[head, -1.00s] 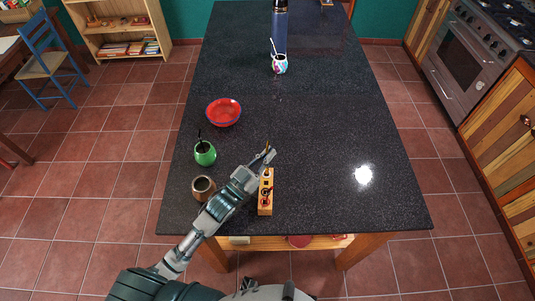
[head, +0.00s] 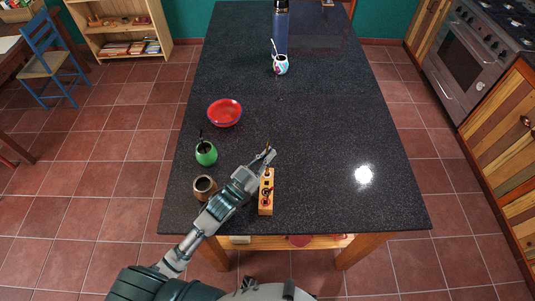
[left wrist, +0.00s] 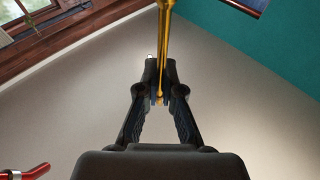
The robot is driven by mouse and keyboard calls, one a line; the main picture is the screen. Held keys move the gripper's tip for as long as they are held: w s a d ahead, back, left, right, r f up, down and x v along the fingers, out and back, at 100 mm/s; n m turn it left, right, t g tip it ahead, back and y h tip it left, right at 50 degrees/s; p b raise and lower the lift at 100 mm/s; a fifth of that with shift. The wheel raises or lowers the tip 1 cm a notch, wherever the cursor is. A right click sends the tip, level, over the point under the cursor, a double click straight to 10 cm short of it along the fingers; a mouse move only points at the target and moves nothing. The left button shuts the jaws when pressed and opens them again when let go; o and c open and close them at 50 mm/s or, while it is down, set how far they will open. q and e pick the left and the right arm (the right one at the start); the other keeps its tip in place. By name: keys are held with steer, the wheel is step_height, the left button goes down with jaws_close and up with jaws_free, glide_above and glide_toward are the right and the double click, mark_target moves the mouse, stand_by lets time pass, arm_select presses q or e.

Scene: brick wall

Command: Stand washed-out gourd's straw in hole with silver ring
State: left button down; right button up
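My left gripper (head: 264,158) is over the near part of the dark table, at the far end of the wooden block with holes (head: 266,208). In the left wrist view its fingers (left wrist: 160,92) are closed on a thin golden straw (left wrist: 164,35). The straw appears upright; its lower end is hidden in the head view. The rings on the block's holes are too small to tell apart. A brown gourd (head: 204,185) with a dark opening and no visible straw stands left of the block. A green gourd (head: 206,155) with a dark straw stands behind it. My right gripper is not visible.
A red bowl (head: 225,113) stands behind the green gourd. A white patterned gourd (head: 281,66) with a pale straw and a dark blue bottle (head: 280,28) stand farther back. The table's right side (head: 340,130) is clear.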

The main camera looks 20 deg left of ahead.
mark_target(268, 144)
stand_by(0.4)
arm_select(q)
steer(key=shift+f+b, duration=0.75)
steer(key=shift+f, duration=0.5)
steer(key=c, duration=1.2)
jaws_free()
steer(key=shift+c, duration=0.2)
step_height(268, 144, up, 10)
